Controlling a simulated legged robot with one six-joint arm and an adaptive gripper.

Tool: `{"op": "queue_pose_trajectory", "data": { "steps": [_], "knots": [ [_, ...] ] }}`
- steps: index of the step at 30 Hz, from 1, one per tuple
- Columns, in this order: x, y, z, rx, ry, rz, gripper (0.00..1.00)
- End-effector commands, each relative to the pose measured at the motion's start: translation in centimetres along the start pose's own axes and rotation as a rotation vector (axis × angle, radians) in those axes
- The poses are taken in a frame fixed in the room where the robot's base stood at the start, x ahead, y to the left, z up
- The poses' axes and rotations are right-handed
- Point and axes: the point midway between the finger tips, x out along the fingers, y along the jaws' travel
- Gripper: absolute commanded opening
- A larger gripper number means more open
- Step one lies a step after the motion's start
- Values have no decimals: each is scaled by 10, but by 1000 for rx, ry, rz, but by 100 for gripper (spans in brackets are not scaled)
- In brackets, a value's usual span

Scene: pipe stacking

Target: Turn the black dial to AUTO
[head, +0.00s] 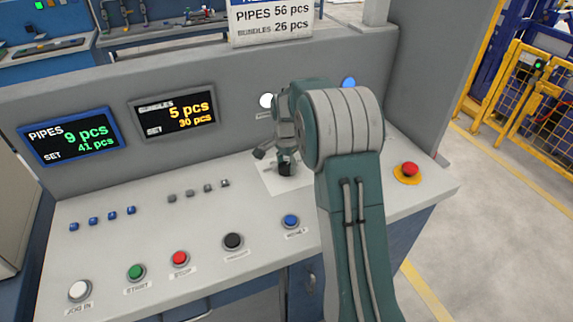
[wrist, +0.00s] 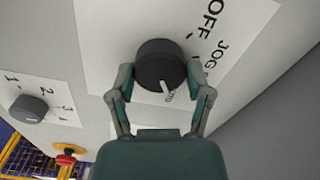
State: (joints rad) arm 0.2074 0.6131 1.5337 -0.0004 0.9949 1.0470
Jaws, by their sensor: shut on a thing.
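The black dial (wrist: 158,62) sits on a white label plate (wrist: 112,45) on the panel in the wrist view. My gripper (wrist: 161,90) is shut on it, one finger at each side. The dial's white pointer mark faces the lower edge, towards my palm, at a small partly hidden label that I cannot read for certain. The words OFF and JOG stand to the upper right and right of the dial. In the head view the dial (head: 285,168) shows dark under my gripper (head: 284,157), partly hidden by it.
A smaller grey dial (wrist: 28,108) marked 1, 2, 3 is at left in the wrist view. A red emergency button (head: 409,170) stands at the console's right. Green (head: 136,272), red (head: 180,259), black (head: 233,241) and blue (head: 290,221) buttons line the front.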

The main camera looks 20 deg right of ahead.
Motion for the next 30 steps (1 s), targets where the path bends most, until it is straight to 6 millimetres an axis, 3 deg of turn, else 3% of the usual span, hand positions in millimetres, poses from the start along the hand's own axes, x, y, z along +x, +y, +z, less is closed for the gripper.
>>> {"op": "queue_pose_trajectory", "data": {
  "steps": [21,22,24,30],
  "knots": [
    [2,0,2,74,-4,3,17],
    [2,0,2,74,-4,2,74],
    [2,0,2,74,-4,2,99],
    [1,0,1,74,-2,0,99]
  ]
}}
